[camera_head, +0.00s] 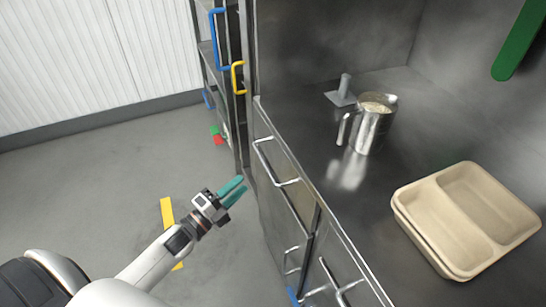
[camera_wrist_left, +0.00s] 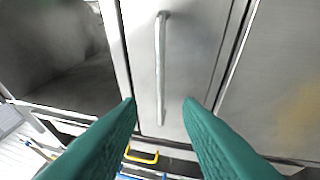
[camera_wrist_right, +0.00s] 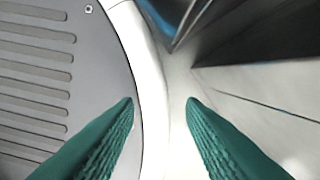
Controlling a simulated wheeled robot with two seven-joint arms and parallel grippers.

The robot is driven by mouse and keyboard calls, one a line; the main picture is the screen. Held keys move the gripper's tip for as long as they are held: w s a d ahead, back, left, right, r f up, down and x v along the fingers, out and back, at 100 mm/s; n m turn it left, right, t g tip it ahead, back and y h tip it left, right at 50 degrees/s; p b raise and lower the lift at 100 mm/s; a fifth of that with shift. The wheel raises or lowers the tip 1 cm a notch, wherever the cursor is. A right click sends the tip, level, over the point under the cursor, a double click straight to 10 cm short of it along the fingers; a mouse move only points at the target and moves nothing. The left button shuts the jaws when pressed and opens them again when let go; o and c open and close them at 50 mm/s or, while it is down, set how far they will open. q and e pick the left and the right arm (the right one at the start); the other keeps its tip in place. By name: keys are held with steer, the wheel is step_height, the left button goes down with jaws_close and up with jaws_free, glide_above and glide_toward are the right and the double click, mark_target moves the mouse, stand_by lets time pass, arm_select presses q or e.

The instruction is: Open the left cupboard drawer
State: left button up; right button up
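The left cupboard drawer (camera_head: 285,197) is a grey metal front under the counter, with a silver bar handle (camera_head: 268,158) at its top. It looks shut. My left gripper (camera_head: 240,190) has teal fingers and is apart from the front, to its left. In the left wrist view the gripper (camera_wrist_left: 160,103) is open and faces the handle (camera_wrist_left: 160,65), which lies between the two fingers in the picture, beyond the tips. My right gripper (camera_wrist_right: 160,102) shows only in its own wrist view, open and empty.
On the counter stand a metal jug (camera_head: 368,128) of rice, a grey stand (camera_head: 342,93) and beige divided trays (camera_head: 402,212). Another front with a bar handle (camera_head: 335,285) is at the right. Shelving with a blue handle (camera_head: 216,40) and yellow handle (camera_head: 237,78) stands behind. The floor at left is open.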

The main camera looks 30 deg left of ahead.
mark_target(264, 162)
arm_select(q)
steer(key=x, duration=1)
steer(key=shift+w+p, duration=0.25)
steer(key=shift+p, duration=0.05)
jaws_close()
